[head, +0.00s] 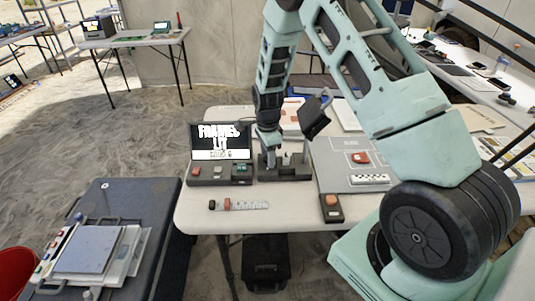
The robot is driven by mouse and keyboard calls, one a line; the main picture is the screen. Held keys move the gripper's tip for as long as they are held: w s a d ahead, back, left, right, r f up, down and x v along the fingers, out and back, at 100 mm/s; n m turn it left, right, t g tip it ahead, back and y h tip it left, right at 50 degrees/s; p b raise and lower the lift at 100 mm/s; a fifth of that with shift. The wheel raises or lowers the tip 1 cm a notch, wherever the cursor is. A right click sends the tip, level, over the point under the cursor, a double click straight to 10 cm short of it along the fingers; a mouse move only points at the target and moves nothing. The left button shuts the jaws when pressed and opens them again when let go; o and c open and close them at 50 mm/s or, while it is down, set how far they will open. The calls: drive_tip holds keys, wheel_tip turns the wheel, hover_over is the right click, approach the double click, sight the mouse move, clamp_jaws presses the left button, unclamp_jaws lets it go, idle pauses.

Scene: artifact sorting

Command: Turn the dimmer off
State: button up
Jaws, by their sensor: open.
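A small screen unit (221,141) stands on the near white table, showing bright white lettering on black. Its dark base has a red button (196,170) at the left and a green one (240,168) at the right. Just right of it sits a dark block (291,172) with raised parts, perhaps the dimmer; I cannot tell its setting. My gripper (268,150) points down over the left part of this block. It appears open and empty. The fingertips are small and partly merge with the block, so I cannot tell whether they touch it.
A white marked strip (247,205) with a small red slider lies in front. A grey panel (333,174) with a red part (360,158) lies right of the block. A dark box with an orange button (331,205) stands at the front edge. My arm covers the right side.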

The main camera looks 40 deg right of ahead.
drive_tip(key=c, duration=1)
